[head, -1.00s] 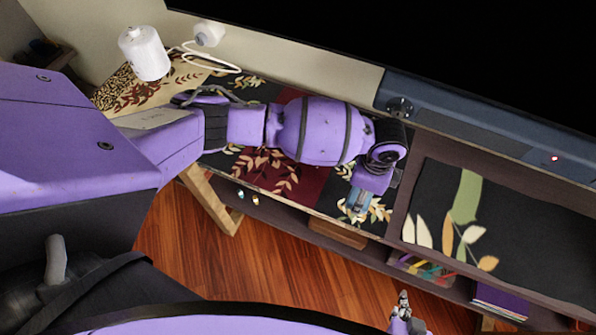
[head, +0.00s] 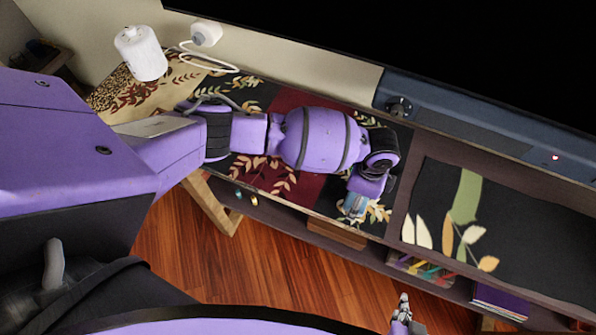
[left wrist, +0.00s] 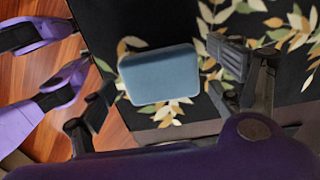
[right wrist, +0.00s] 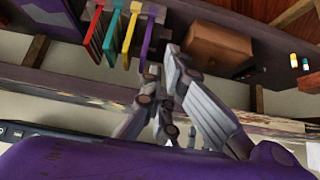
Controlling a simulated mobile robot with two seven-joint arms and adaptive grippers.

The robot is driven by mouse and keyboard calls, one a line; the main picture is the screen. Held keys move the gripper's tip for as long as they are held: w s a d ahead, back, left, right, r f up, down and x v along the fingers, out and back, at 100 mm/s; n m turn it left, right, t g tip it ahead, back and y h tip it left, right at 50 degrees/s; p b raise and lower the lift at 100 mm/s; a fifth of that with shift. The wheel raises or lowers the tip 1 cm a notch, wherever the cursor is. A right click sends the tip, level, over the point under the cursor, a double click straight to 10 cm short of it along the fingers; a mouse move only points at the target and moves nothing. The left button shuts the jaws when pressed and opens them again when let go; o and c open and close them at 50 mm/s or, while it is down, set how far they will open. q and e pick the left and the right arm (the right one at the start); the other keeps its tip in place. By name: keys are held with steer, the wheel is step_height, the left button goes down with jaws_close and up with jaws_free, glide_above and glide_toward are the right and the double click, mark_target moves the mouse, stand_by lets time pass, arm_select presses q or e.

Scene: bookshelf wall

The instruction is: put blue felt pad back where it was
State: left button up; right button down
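The blue felt pad (left wrist: 160,75) is a small rounded block in the left wrist view, over the dark leaf-patterned cover. It lies between the two fingers of my left gripper (left wrist: 165,85), which are spread wider than the pad. In the head view the pad (head: 353,205) shows just below my left gripper (head: 356,194), near the front edge of the console; contact with the cover cannot be told. My right gripper (head: 403,300) is low, in front of the console. In the right wrist view its fingertips (right wrist: 160,68) are together with nothing between them.
A dark soundbar (head: 470,120) lies along the back. The leaf-patterned right part (head: 520,230) of the top is clear. Below, a shelf holds coloured items (right wrist: 120,35) and a brown box (right wrist: 217,48).

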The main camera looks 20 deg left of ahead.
arm_select(q)
steer(key=shift+w+r, duration=0.15)
steer(key=shift+r, duration=0.1)
step_height(320, 180, up, 12)
steer(key=p, duration=0.1)
stand_by(0.4)
steer(key=s+d+f+n+t+h, duration=0.3)
steer(key=s+d+f+n+h, duration=0.35)
steer(key=d, duration=0.25)
steer(key=s+a+f+n+t+y, duration=0.2)
steer(key=s+a, duration=0.3)
steer(key=a, duration=0.4)
steer(key=s+a+f+n+t+y, duration=0.1)
steer(key=s+a+n, duration=0.4)
steer(key=a, duration=0.5)
steer(key=s+a+f+n+t+y, duration=0.2)
steer(key=s+a+f+n+y, duration=0.1)
steer(key=a, duration=0.6)
steer(key=s+f+n, duration=0.1)
steer(key=s+f, duration=0.1)
steer(key=s, duration=0.1)
steer(key=shift+a+f+t, duration=0.3)
steer(key=shift+f, duration=0.05)
steer(key=shift+s, duration=0.1)
